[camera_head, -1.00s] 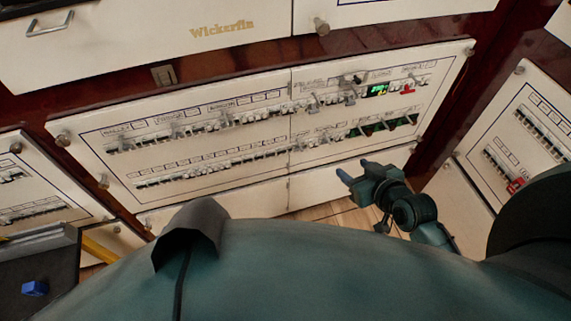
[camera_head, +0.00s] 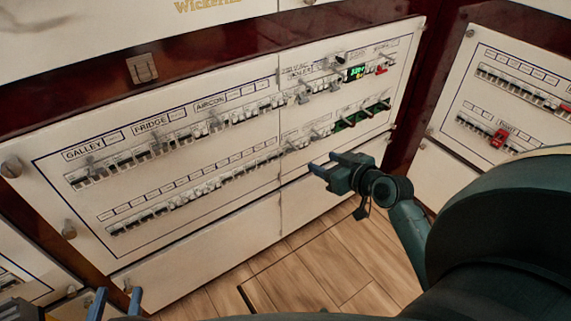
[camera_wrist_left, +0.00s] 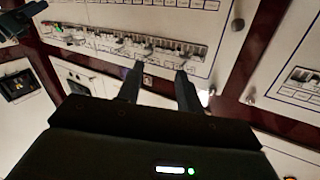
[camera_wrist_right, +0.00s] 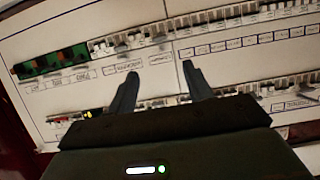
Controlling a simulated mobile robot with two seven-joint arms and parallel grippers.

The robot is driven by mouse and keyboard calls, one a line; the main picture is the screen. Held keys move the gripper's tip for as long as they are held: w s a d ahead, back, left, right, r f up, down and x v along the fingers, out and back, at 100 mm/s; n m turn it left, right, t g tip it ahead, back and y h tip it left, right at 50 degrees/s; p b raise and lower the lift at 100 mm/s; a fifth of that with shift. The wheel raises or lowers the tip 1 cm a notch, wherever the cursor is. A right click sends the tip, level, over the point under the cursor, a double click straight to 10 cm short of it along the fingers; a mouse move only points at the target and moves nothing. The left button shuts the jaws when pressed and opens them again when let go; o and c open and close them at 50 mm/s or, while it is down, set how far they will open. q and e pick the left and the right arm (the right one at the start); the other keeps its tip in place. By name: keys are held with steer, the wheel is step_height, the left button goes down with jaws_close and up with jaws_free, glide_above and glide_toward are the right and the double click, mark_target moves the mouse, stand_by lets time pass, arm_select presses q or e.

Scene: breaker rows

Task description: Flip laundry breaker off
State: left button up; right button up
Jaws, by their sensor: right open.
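The white breaker panel (camera_head: 50,182) fills the middle of the head view. It has an upper row of breakers (camera_head: 160,147) under labels reading Galley, Fridge and Aircon, and a lower row of small switches (camera_head: 190,190). I cannot read a laundry label. My right gripper (camera_head: 323,163) is open and empty in front of the panel's lower right part; its spread fingers (camera_wrist_right: 159,68) show before the panel in the right wrist view. My left gripper (camera_head: 115,303) is at the bottom left, low before the panel. Its fingers (camera_wrist_left: 157,67) are apart and empty, pointing toward a breaker row.
A second panel (camera_head: 440,120) with a red switch (camera_head: 498,138) stands at the right. Knobs (camera_head: 12,167) stick out at panel corners. Wooden floor (camera_head: 300,270) is open below.

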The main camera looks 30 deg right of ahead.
mark_target(292, 149)
steer(key=b+x, duration=0.4)
steer(key=x, duration=0.8)
steer(key=shift+w+f, duration=0.1)
steer(key=shift+w, duration=0.05)
arm_select(q)
steer(key=shift+s+d+m+t+h, duration=0.1)
steer(key=shift+d+m+t+h, duration=0.5)
steer(key=shift+t+h, duration=0.3)
arm_select(e)
steer(key=shift+w+f, duration=0.15)
steer(key=shift+w, duration=0.25)
